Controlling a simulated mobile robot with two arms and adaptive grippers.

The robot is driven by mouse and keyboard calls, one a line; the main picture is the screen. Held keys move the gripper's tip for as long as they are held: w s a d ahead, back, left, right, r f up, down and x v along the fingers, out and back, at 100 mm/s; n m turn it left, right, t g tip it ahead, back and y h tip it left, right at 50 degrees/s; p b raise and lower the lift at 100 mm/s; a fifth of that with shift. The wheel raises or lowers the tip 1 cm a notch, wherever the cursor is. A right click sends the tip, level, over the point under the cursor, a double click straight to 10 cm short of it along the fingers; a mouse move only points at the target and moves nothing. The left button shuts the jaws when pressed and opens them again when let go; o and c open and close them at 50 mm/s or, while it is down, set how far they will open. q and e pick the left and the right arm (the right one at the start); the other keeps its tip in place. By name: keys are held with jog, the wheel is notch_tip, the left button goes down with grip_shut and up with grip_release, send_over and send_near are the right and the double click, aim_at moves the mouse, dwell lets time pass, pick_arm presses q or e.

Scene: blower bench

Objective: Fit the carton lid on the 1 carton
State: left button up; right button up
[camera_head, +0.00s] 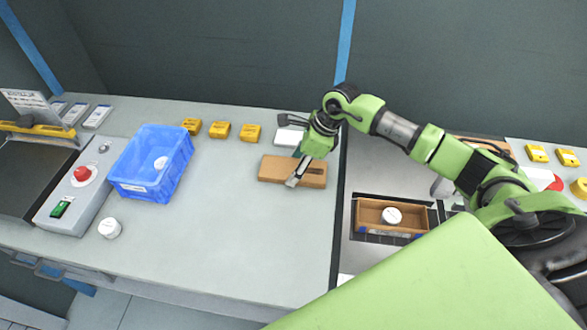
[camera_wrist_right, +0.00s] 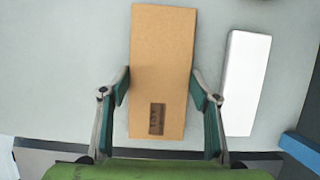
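The carton lid (camera_head: 292,171), a flat brown piece, lies on the bench left of the dark gap. It also shows in the right wrist view (camera_wrist_right: 162,60), with a small dark label near its lower end. My right gripper (camera_head: 300,172) is over the lid, pointing down. In the wrist view its two fingers (camera_wrist_right: 160,88) stand apart, one by each long edge of the lid; firm contact cannot be told. The carton (camera_head: 366,213) is an open brown box to the right, with a white round item (camera_head: 391,215) inside. My left gripper is not in view.
A white flat box (camera_head: 288,137) lies behind the lid; it shows beside the lid in the wrist view (camera_wrist_right: 246,80). A blue bin (camera_head: 128,180), several yellow packs (camera_head: 220,130), a white round item (camera_head: 109,228) and a button box (camera_head: 83,176) are left. The front bench is clear.

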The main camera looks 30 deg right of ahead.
jog(key=c, duration=0.3)
jog(key=shift+r, duration=0.1)
jog(key=shift+c, duration=0.2)
